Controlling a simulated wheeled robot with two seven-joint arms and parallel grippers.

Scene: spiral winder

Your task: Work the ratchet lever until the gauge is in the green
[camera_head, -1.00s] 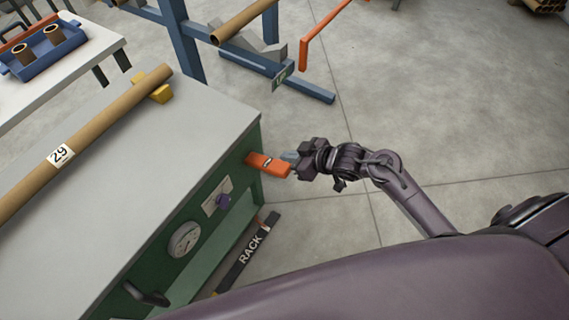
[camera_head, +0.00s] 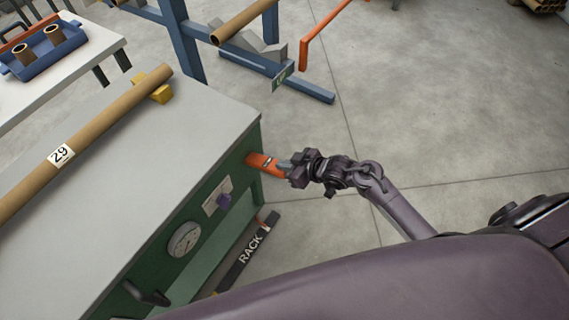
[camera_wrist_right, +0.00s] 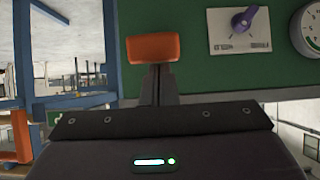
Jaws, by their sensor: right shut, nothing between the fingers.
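The orange ratchet lever (camera_head: 264,163) sticks out from the green side of the bench, near its far right corner. It also shows in the right wrist view (camera_wrist_right: 153,49), straight ahead of the fingers. My right gripper (camera_head: 284,166) is shut with nothing between its fingers, and its tips are at the lever's outer end; I cannot tell whether they touch it. The round gauge (camera_head: 184,239) is on the same green panel, and its right wrist view (camera_wrist_right: 311,27) is cut off at the edge. Its needle is too small to read. My left gripper is out of view.
A purple knob (camera_head: 223,201) on a pale plate sits between lever and gauge. A dark handle (camera_head: 147,294) juts out below the gauge. A cardboard tube marked 29 (camera_head: 110,118) lies on the bench top (camera_head: 150,150). A RACK label (camera_head: 250,250) is low down. Floor right is clear.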

